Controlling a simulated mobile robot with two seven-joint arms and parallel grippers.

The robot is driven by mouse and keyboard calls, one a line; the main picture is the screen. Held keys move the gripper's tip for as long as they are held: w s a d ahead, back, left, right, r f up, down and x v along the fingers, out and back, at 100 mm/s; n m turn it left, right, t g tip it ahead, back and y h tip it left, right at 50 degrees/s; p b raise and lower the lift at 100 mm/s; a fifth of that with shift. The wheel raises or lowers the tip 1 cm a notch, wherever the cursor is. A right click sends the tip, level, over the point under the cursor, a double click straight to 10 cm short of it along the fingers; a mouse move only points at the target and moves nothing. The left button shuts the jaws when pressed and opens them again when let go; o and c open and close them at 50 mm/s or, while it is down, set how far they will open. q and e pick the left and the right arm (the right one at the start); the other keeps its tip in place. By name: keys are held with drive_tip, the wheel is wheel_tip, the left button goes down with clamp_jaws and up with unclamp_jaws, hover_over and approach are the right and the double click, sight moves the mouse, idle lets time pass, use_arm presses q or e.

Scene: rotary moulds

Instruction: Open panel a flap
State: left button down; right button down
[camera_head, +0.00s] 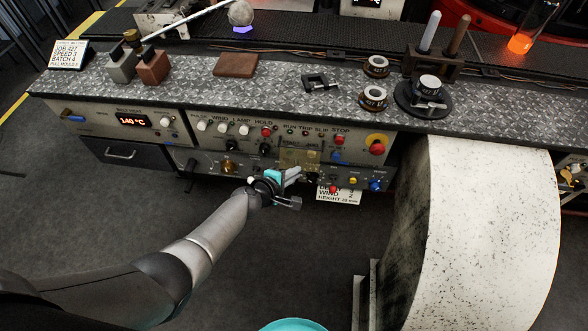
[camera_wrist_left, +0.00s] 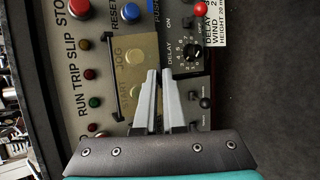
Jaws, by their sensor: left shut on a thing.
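The flap is a see-through amber cover on the control panel. It shows in the head view (camera_head: 299,158) and in the wrist view (camera_wrist_left: 137,52), with JOG lettering beneath it. A dark bar runs along one side of it in the wrist view. It looks flat or nearly flat against the panel; I cannot tell a small tilt. My left gripper (camera_head: 298,172) reaches the flap's lower edge from below. In the wrist view its fingers (camera_wrist_left: 158,76) are together at that edge, shut on it. The fingers hide part of the edge. My right gripper is not in view.
Knobs, lamps and a red stop button (camera_head: 377,148) surround the flap. A DELAY dial (camera_wrist_left: 192,52) sits close beside the fingers. A paper label (camera_head: 338,195) hangs below the panel. A large pale curved housing (camera_head: 480,230) stands right. The floor below the panel is clear.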

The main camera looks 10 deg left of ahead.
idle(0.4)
use_arm(q)
drive_tip(key=c, duration=1)
unclamp_jaws()
drive_tip(key=shift+s+r, duration=0.1)
drive_tip(key=p+v, duration=0.8)
drive_tip(key=v, duration=0.7)
drive_tip(key=shift+a, duration=0.1)
